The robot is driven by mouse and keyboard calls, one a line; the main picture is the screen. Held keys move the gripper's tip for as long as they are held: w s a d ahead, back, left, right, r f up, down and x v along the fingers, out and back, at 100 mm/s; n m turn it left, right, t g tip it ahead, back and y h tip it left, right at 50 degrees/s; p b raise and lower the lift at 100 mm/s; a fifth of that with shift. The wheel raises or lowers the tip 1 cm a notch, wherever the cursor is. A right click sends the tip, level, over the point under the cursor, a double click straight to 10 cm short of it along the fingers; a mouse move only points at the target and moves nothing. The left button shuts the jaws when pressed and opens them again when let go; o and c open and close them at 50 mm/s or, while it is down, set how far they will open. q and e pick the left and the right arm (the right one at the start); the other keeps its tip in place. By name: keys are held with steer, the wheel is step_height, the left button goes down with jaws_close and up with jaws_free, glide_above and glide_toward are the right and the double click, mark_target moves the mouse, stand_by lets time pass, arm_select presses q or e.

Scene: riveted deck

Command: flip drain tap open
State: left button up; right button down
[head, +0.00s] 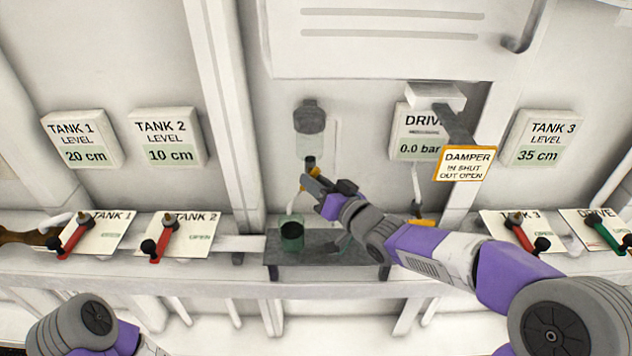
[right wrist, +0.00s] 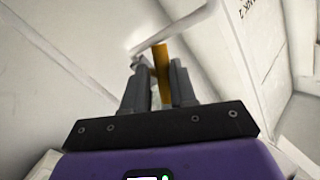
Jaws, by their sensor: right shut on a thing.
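The drain tap (head: 310,163) has a dark top and a yellow part, below a grey bottle-like vessel (head: 310,116) on the wall. My right gripper (head: 315,184) reaches it from the lower right. In the right wrist view, its two dark fingers are shut on the yellow tap handle (right wrist: 161,70). The fingers hide part of the tap in the head view. A pale pipe runs down from the tap toward a dark green cup (head: 291,236) on a grey shelf. My left arm shows at the lower left; its gripper is out of view.
Red levers (head: 76,236) (head: 167,238) stand by the TANK 1 and TANK 2 plates, and another (head: 521,232) by TANK 3. A green lever (head: 605,233) is far right. A second yellow handle (head: 421,222) sits behind my forearm.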

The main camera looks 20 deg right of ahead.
steer(key=shift+a+r+n+g+h+p, duration=0.2)
steer(key=shift+n+g+h+p, duration=0.35)
steer(key=shift+n, duration=0.55)
steer(key=shift+a+r+n+g+h+p, duration=0.15)
steer(key=shift+n+g+h+p, duration=0.1)
steer(key=shift+n+g+h, duration=0.6)
steer(key=shift+d+n, duration=0.1)
steer(key=shift+n, duration=0.25)
steer(key=c, duration=1)
jaws_free()
steer(key=shift+d, duration=0.1)
